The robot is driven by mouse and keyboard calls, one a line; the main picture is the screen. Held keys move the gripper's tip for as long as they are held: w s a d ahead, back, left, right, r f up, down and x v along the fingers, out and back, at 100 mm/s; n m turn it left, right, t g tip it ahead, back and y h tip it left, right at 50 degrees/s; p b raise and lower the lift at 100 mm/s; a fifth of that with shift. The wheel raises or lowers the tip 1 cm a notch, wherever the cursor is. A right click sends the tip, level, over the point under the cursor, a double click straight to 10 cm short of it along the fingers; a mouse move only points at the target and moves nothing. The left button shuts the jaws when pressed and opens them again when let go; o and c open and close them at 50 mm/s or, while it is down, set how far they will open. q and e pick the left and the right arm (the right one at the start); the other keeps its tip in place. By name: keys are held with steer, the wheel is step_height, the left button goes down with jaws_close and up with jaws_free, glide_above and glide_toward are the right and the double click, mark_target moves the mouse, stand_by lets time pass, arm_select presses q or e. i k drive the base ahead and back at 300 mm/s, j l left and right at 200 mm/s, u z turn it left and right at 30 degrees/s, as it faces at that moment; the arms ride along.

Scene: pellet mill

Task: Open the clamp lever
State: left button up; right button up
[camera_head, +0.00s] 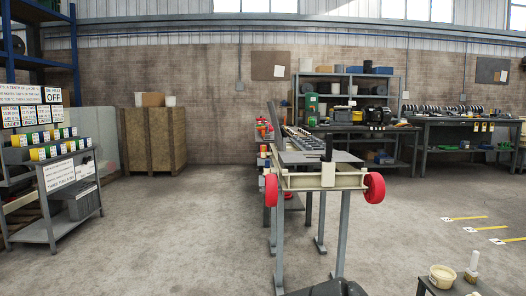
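A stand (343,215) on grey legs is a short way ahead, right of the middle of the picture. Its near end has a cream crossbar (345,180) with a red round wheel or knob at each end, the left one (271,190) and the right one (375,188). A dark upright piece (328,148) rises from the middle of this end; it may be the clamp lever, but it is too small to be sure. Neither of my grippers shows. A dark shape at the bottom edge seems to be part of me.
A table corner (455,288) with a cream tub (442,276) and a brush-like item (473,268) is at the bottom right. A shelf rack (60,225) with bins stands left. A wooden crate (153,140) and workbenches (440,150) are behind. The floor left of the stand is clear.

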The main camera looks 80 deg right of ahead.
mark_target(327, 157)
steer(key=z, duration=3)
steer(key=i+j+u, duration=0.1)
steer(key=i, duration=1.05)
steer(key=i+j+u, duration=0.15)
steer(key=i, duration=1)
